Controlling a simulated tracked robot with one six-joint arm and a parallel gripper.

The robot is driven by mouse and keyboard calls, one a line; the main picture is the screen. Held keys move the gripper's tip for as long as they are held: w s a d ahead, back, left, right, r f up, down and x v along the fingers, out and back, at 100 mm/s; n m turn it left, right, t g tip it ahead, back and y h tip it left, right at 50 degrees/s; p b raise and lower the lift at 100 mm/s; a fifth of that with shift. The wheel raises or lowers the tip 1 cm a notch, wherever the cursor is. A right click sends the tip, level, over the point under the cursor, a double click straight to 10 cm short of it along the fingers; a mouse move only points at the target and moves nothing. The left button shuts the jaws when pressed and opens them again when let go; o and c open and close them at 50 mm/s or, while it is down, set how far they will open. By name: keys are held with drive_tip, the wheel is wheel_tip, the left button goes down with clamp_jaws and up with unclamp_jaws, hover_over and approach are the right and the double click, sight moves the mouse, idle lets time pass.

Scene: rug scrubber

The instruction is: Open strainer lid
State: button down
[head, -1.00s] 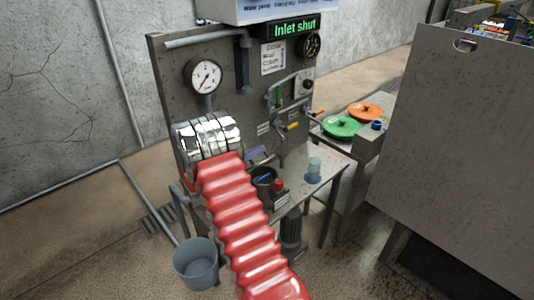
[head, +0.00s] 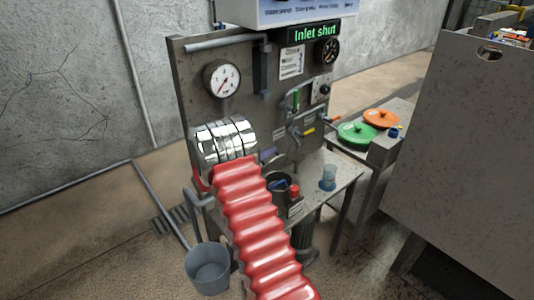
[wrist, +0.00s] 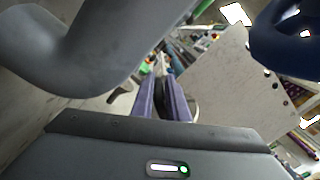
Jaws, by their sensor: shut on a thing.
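A dark round canister (head: 282,192), which looks like the strainer, stands at the front of the bench with its top open and something blue inside. A grey rounded plate (head: 277,163) tilts up behind it and may be the lid. My gripper shows in the wrist view (wrist: 160,98) as two purple pads close together on a thin dark piece. I cannot tell which part of the lid this is. In the head view a bit of purple (head: 268,154) shows beside the plate; my red-sleeved arm hides the rest.
The panel carries a pressure gauge (head: 222,78), valve handles and a lit "Inlet shut" sign (head: 315,32). A clear blue cup (head: 328,178) and a red-topped item (head: 294,194) stand on the bench. Green (head: 357,133) and orange (head: 381,119) discs lie at right.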

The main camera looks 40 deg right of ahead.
drive_tip(key=shift+s+d+f, duration=0.1)
drive_tip(key=shift+s+f, duration=0.05)
drive_tip(key=shift+f, duration=0.3)
drive_tip(key=c, duration=1.9)
unclamp_jaws()
drive_tip(key=shift+o, duration=0.3)
drive_tip(key=shift+r, duration=0.1)
drive_tip(key=shift+r, duration=0.1)
drive_tip(key=a, duration=1.4)
